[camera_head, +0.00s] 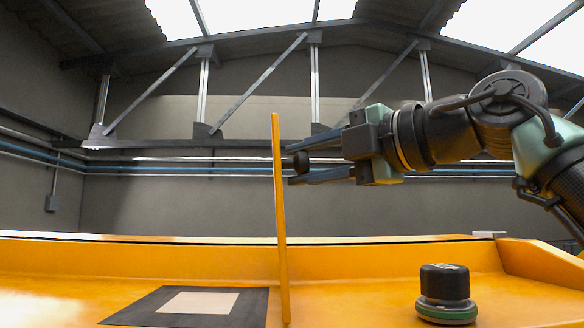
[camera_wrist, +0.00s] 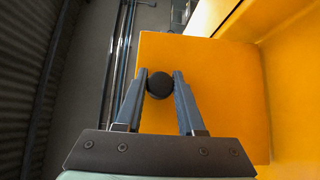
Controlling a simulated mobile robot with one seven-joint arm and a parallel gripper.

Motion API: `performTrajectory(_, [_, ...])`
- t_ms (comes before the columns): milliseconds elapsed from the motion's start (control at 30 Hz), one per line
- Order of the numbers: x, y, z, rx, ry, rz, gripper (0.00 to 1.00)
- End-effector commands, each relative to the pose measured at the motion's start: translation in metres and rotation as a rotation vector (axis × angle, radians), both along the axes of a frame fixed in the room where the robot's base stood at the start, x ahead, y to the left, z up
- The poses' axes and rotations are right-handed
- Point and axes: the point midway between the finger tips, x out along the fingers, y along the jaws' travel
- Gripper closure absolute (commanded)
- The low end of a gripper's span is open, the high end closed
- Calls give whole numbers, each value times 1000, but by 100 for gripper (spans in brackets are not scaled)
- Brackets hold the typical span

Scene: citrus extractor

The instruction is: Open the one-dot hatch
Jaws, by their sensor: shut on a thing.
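A yellow hatch panel (camera_head: 279,225) stands upright in the head view, seen nearly edge-on, on the yellow machine top. Its broad face (camera_wrist: 215,75) fills the middle of the wrist view. A round black knob (camera_head: 301,161) sticks out of its right side. My gripper (camera_head: 291,164) comes level from the right, its two blue-grey fingers above and below the knob. In the wrist view the fingers are shut on the knob (camera_wrist: 160,87), one on each side. No dot mark shows on the panel, so I cannot tell its number.
A dark frame (camera_head: 257,305) around a pale square (camera_head: 200,302) lies flat left of the panel. A black knob-like thing with a green base (camera_head: 446,291) stands on the machine top at right. The yellow rim (camera_head: 130,258) runs along the back.

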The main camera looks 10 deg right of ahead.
Motion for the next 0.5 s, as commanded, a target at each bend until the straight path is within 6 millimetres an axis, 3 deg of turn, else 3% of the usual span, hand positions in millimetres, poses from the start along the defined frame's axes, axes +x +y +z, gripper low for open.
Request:
performTrajectory(467, [-1, -2, 1, 17, -6, 0, 100])
performTrajectory(500, [-1, -2, 1, 17, -6, 0, 57])
